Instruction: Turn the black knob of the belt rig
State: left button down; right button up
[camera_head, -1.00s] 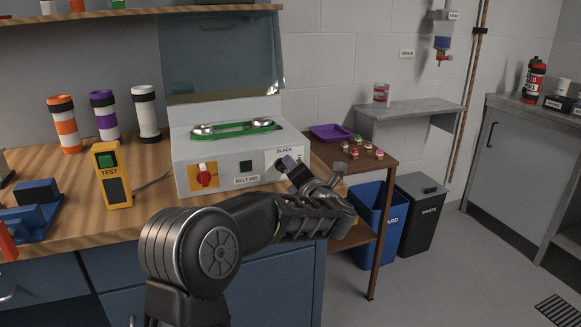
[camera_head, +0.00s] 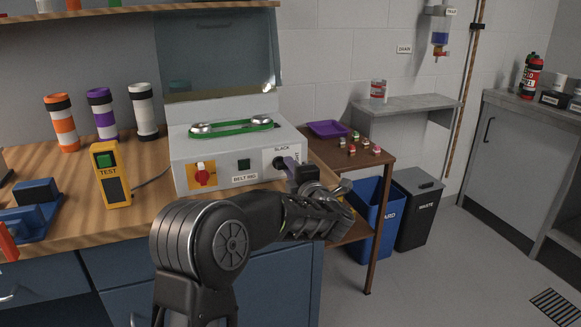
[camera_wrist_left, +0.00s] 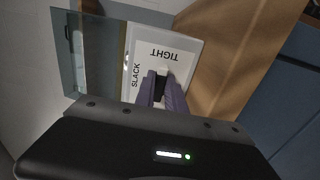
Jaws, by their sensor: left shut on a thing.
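The belt rig (camera_head: 215,176) is a grey box on the wooden bench, with a green belt (camera_head: 232,128) around two pulleys on top and a raised clear lid behind. My left gripper (camera_head: 284,163) is at the right end of its front face. In the left wrist view the purple fingers (camera_wrist_left: 163,92) are shut on the black knob (camera_wrist_left: 160,87), which shows between them. The knob sits on a white plate (camera_wrist_left: 176,52) marked SLACK and TIGHT. The knob is mostly hidden by the fingers in the head view. My right gripper is not in view.
A red knob (camera_head: 202,174) on a yellow plate and a dark green button (camera_head: 243,164) are on the same face. A yellow TEST box (camera_head: 111,178) stands left. A brown side table (camera_head: 375,162) and blue bin (camera_head: 371,210) are to the right.

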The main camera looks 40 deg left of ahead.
pick_arm(q)
jog(key=shift+f, duration=0.1)
jog(key=c, duration=1.4)
grip_release()
jog(key=shift+d, duration=0.1)
jog(key=v, duration=0.7)
jog(key=shift+s+d, duration=0.2)
jog(key=shift+d, duration=0.1)
